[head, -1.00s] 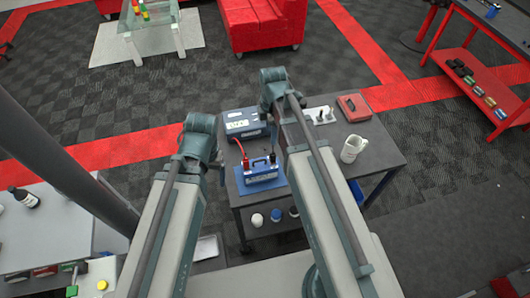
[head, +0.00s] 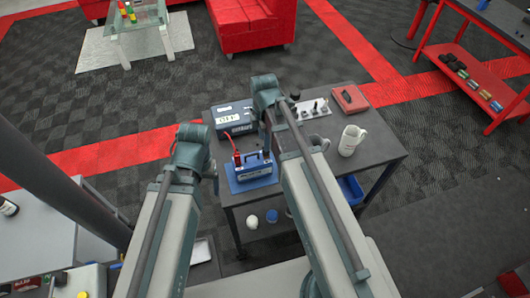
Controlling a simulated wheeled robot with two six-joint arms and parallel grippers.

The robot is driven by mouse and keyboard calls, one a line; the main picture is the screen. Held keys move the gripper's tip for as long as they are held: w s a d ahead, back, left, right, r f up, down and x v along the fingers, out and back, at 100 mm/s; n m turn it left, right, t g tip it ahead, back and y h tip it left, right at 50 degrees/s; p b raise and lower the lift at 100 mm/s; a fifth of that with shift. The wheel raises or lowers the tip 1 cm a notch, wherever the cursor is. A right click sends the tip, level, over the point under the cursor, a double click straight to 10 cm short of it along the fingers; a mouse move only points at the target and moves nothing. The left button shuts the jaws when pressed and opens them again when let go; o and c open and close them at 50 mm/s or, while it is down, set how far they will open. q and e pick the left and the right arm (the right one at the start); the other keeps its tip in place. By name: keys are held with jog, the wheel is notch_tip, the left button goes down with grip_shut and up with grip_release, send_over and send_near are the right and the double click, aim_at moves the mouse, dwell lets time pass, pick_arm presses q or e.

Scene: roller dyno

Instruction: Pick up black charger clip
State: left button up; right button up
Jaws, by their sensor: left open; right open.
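A blue battery (head: 253,172) with a dark carry handle sits on a blue mat (head: 233,184) on the grey cart. A red clip (head: 237,158) is at its left end, with a red cable rising toward the blue charger box (head: 233,117) behind. I cannot clearly make out the black charger clip; my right arm covers the area right of the battery. My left gripper (head: 214,180) is small in view, beside the cart's left edge, left of the battery. My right gripper (head: 268,138) points down over the cart, behind the battery and right of the charger box. Both are open and apparently empty.
The cart top (head: 375,150) also holds a white jug (head: 351,140), a red case (head: 350,98) and a plate with several small upright pieces (head: 312,107). A lower shelf carries small round containers (head: 252,221) and a blue bin (head: 350,190). A dark post (head: 70,185) stands at left.

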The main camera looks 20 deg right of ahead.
jog(key=f+b, duration=0.5)
jog(key=shift+s+d+f, duration=0.15)
jog(key=shift+d, duration=0.15)
grip_shut()
